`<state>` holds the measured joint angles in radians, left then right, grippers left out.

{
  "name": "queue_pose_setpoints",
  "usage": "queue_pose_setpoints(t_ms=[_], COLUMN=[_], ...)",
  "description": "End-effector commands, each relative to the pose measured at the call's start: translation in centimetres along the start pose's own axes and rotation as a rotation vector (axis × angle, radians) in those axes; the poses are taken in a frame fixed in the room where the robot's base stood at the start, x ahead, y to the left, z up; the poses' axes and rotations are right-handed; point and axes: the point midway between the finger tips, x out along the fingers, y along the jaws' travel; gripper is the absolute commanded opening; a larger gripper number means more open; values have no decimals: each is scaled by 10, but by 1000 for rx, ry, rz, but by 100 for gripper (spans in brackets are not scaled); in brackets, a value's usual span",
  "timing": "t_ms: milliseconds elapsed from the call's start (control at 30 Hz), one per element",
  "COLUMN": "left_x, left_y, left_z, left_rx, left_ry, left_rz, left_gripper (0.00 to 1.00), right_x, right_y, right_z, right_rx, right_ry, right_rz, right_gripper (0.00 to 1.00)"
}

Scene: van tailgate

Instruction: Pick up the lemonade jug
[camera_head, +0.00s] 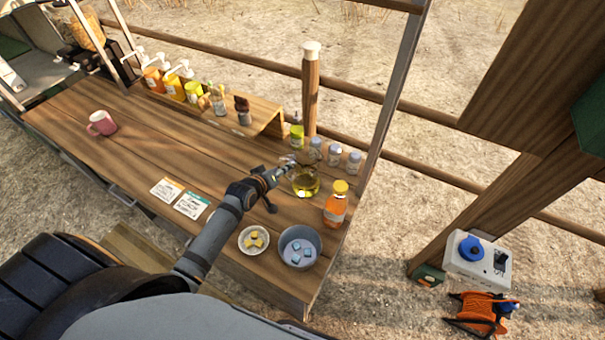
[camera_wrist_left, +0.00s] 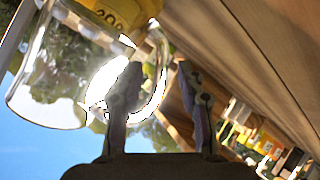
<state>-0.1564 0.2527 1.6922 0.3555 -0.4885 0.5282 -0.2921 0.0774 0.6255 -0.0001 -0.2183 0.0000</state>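The lemonade jug (camera_head: 306,184) is clear glass with yellow liquid low in it. It stands on the wooden table towards the right end. My left gripper (camera_head: 287,166) is at the jug's left side, by its handle. In the left wrist view the jug (camera_wrist_left: 45,80) fills the upper left, tilted by the camera angle. Its curved glass handle reaches towards the two fingers of my left gripper (camera_wrist_left: 160,95). The fingers are apart, with part of the handle showing in the gap; contact is hard to tell against the glare. My right gripper is not in view.
An orange bottle (camera_head: 335,207) stands close right of the jug. Several small jars (camera_head: 335,155) stand behind it. A grey bowl (camera_head: 300,260) and a small plate (camera_head: 253,240) are in front.

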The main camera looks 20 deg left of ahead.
Motion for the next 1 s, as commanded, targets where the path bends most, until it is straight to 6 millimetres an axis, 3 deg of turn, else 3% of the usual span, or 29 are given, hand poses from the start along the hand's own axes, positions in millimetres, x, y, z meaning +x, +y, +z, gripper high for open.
queue_pose_setpoints(t_ms=[100, 267, 533, 833, 1000], left_x=[19, 41, 45, 45, 45], left_y=[0, -2, -2, -2, -2], left_z=[-2, -1, 0, 0, 0], left_rx=[-4, -3, -1, -1, -2], left_ry=[0, 1, 0, 0, -1], left_rz=[0, 1, 0, 0, 0], left_gripper=[38, 38, 38, 0, 0], right_x=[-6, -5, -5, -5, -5], right_y=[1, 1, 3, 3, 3], right_z=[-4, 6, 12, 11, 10], right_rx=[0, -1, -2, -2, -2], right_ry=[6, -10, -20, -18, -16], right_rz=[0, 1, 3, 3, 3], right_gripper=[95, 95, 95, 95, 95])
